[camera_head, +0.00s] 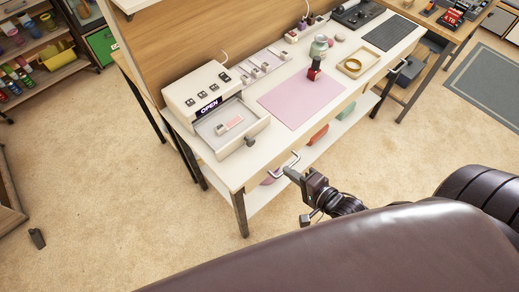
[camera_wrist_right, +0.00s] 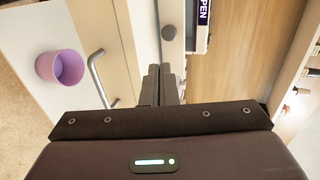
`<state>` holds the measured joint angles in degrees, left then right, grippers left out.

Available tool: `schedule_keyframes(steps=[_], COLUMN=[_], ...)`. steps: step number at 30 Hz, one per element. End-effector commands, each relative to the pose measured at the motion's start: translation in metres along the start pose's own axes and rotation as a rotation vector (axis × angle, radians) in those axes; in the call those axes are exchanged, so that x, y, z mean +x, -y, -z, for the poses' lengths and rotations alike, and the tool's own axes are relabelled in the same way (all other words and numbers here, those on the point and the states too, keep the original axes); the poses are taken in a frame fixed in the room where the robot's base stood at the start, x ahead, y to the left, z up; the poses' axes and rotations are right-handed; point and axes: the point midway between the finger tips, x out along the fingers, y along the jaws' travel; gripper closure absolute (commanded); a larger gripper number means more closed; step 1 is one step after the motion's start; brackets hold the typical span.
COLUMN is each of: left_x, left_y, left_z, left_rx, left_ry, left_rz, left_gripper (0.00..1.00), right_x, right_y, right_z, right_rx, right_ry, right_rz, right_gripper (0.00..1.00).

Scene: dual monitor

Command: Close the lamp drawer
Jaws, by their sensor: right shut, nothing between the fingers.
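A white lamp (camera_head: 205,92) with a row of dark buttons and a lit OPEN sign stands at the left end of the white desk. Its drawer (camera_head: 247,122) is pulled out toward the front, with a small pinkish item (camera_head: 229,124) in it. A round grey knob (camera_head: 251,141) is on the drawer front; the knob also shows in the right wrist view (camera_wrist_right: 169,32). My right gripper (camera_head: 289,173) is shut and empty, at the desk's front edge, apart from the knob and to its lower right. My left gripper is not in view.
A metal handle (camera_head: 284,165) is on the desk front close to my right gripper; it shows in the wrist view too (camera_wrist_right: 97,75). A pink mat (camera_head: 300,95) and a tray with a gold ring (camera_head: 355,62) lie right of the lamp. A purple pot (camera_wrist_right: 60,67) sits below.

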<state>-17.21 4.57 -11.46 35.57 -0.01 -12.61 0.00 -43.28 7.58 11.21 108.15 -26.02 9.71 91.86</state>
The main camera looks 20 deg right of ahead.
Motion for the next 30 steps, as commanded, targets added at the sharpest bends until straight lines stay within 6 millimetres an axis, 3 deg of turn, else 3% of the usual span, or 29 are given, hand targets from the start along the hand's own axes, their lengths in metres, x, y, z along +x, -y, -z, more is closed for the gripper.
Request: schedule_keyframes(steps=[5,18,24,30], left_x=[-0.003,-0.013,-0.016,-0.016], left_y=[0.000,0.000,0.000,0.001], left_z=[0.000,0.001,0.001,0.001], left_rx=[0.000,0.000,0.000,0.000], left_ry=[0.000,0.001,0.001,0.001], left_rz=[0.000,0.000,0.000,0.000], left_gripper=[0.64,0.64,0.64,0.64], right_x=[0.022,0.112,0.132,0.137], right_y=[0.003,0.007,0.012,0.012], right_z=[0.000,0.000,0.000,0.000], right_rx=[0.001,-0.001,-0.001,0.000], right_ry=[0.002,0.000,0.000,0.000], right_rz=[0.004,0.002,0.000,-0.001], right_gripper=[1.00,1.00,1.00,1.00])
